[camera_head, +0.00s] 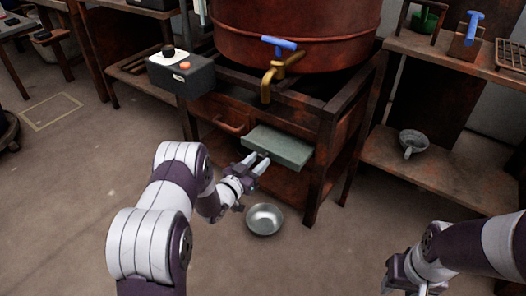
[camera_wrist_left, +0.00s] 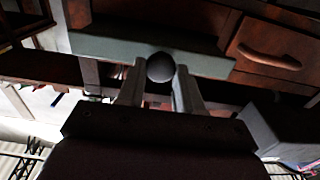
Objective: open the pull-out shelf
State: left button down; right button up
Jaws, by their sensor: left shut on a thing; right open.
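The grey-green pull-out shelf (camera_head: 281,146) juts a little way out of the front of the vat stand, below the brass tap. Its front edge also shows in the left wrist view (camera_wrist_left: 105,46). My left gripper (camera_head: 262,158) is at the shelf's front. In the left wrist view its fingers (camera_wrist_left: 160,85) are shut on a round dark knob (camera_wrist_left: 160,67) at the shelf's front edge. My right gripper (camera_head: 400,282) is open, low at the right, away from the stand and partly cut off by the frame.
A drawer with a curved handle (camera_head: 230,124) is left of the shelf. A metal bowl (camera_head: 264,219) sits on the floor below. The brass tap (camera_head: 275,76) with a blue handle is above, under the red vat (camera_head: 300,30). Open floor lies in front.

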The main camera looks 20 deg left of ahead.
pick_arm(q)
jog(key=p+v, duration=0.3)
jog(key=v, duration=0.7)
jog(key=shift+s+p, duration=0.2)
jog(key=shift+p, duration=0.2)
jog(key=c, duration=0.7)
grip_release()
jog(key=shift+c, duration=0.2)
jog(key=p+v, duration=0.5)
jog(key=v, duration=0.7)
jog(key=shift+s, duration=0.3)
